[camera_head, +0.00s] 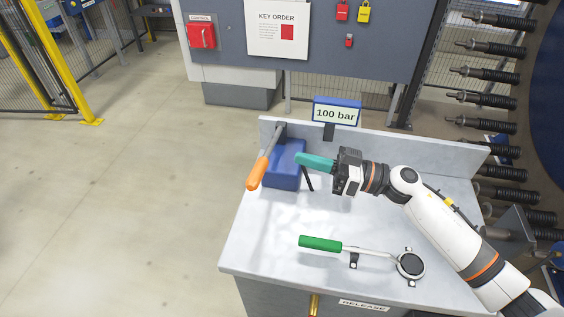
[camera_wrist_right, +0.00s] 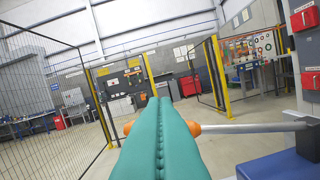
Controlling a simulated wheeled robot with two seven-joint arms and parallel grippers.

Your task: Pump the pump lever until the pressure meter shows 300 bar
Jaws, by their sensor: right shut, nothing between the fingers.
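The pump lever has an orange handle (camera_head: 257,172) that slants down and left from a dark pivot on the blue pump (camera_head: 285,178). The pressure meter (camera_head: 336,114) at the bench's back edge reads 100 bar. My right gripper (camera_head: 298,159) has teal fingers, shut with nothing between them, over the pump and to the right of the orange handle. In the right wrist view the orange handle (camera_wrist_right: 194,128) shows on both sides of the shut fingers, which hide its middle, and its grey rod (camera_wrist_right: 255,127) runs right. I cannot tell whether they touch. My left gripper is not in view.
A grey panel (camera_head: 370,50) with a key order sign and padlocks stands behind. The floor at left is clear.

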